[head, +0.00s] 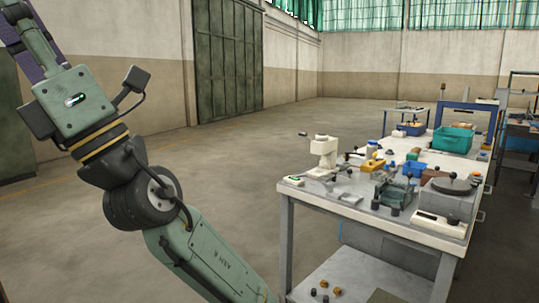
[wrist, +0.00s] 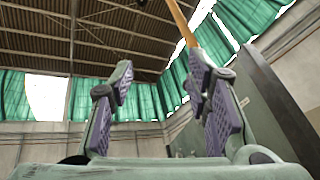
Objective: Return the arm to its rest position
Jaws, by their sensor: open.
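My arm rises on the left of the head view, bent at a dark joint, with its wrist part high at the upper left. In the wrist view my gripper (wrist: 160,105) is open, its two purple-padded fingers apart with nothing between them. It points up toward the roof and the green curtains. In the head view the gripper's fingers are mostly cut off at the upper left edge. The arm is in free air, clear of the workbench (head: 300,196).
The workbench at the right holds a white instrument (head: 323,152), a teal bin (head: 453,139), a round dark plate device (head: 452,186) and several small parts. A shelf rack (head: 520,130) stands at the far right. The floor (head: 230,160) left of the bench is open, back to a green door (head: 228,60).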

